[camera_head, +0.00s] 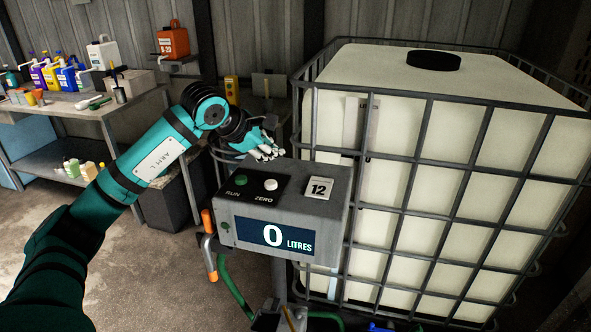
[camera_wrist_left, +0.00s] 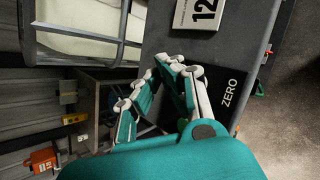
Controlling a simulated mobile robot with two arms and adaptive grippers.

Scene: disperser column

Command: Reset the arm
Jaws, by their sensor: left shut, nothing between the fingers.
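My left arm (camera_head: 150,165), marked ARM L, comes in from the left and bends at the wrist. My left gripper (camera_head: 272,152) is shut and empty, just behind the top of the grey dispenser box (camera_head: 228,208) in the head view. In the left wrist view my left gripper (camera_wrist_left: 172,68) shows in front of the box's button panel, and its fingers hide the buttons there. The head view shows the green RUN button (camera_head: 241,179) and the white ZERO button (camera_head: 271,184) uncovered. The display (camera_head: 272,237) reads 0 LITRES. My right gripper is not in view.
A large white caged tank (camera_head: 440,150) stands close on the right. A workbench (camera_head: 100,108) with several bottles is at the left. An orange-handled nozzle (camera_head: 209,250) hangs at the box's left side. The floor at lower left is open.

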